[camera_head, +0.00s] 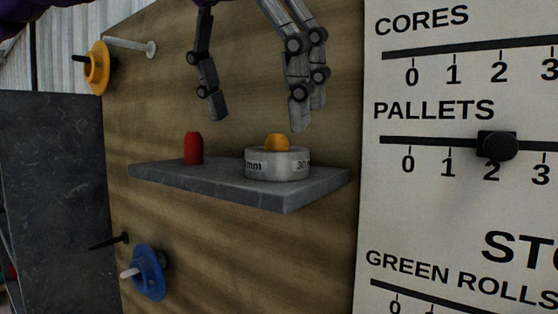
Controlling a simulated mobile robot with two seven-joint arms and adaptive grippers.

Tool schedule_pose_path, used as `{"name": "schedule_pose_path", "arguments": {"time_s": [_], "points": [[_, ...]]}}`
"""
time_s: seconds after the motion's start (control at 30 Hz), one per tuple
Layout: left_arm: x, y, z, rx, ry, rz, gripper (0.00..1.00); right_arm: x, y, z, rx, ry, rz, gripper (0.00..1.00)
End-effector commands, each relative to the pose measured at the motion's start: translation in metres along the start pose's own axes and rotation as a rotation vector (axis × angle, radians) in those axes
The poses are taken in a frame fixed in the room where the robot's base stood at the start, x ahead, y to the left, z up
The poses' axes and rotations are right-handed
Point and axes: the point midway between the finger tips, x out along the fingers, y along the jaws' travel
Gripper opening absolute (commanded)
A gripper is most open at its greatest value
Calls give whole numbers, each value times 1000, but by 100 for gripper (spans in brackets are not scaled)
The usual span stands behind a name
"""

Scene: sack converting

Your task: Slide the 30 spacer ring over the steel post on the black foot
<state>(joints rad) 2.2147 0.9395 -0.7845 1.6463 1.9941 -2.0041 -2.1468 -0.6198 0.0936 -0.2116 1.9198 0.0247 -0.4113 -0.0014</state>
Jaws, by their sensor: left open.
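The spacer ring (278,164), pale grey with "30" and "mm" printed on its side, lies flat on a grey wall shelf (215,182). A rounded yellow top (277,142) shows above its middle; I cannot tell whether it stands inside the ring or behind it. My left gripper (257,118) reaches down from the top, open and empty, above the ring and slightly to its left. Its fingertips are apart from the ring. I see no steel post on a black foot in this view. My right gripper is not in view.
A red plug-like piece (193,149) stands on the shelf left of the ring. On the wooden panel are a yellow disc (97,68), a pale peg (131,46), a blue disc (149,272) and a dark peg (108,242). A white scale board (460,200) stands at right.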

Motion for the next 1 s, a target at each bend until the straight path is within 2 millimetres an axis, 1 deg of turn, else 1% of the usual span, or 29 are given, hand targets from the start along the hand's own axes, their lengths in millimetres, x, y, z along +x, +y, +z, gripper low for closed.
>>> {"name": "schedule_pose_path", "arguments": {"time_s": [0.07,0.2,0.3,0.4,0.6,1.0], "points": [[12,-2,1,2,2,0,74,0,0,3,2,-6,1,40],[32,-3,3,-1,1,3,74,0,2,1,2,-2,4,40],[43,-4,3,0,-1,1,74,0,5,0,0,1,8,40],[47,-4,3,-1,-1,0,74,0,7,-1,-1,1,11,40],[48,-4,3,-1,-1,0,74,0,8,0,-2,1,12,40],[48,-4,3,-1,-1,0,22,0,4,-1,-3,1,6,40]]}}
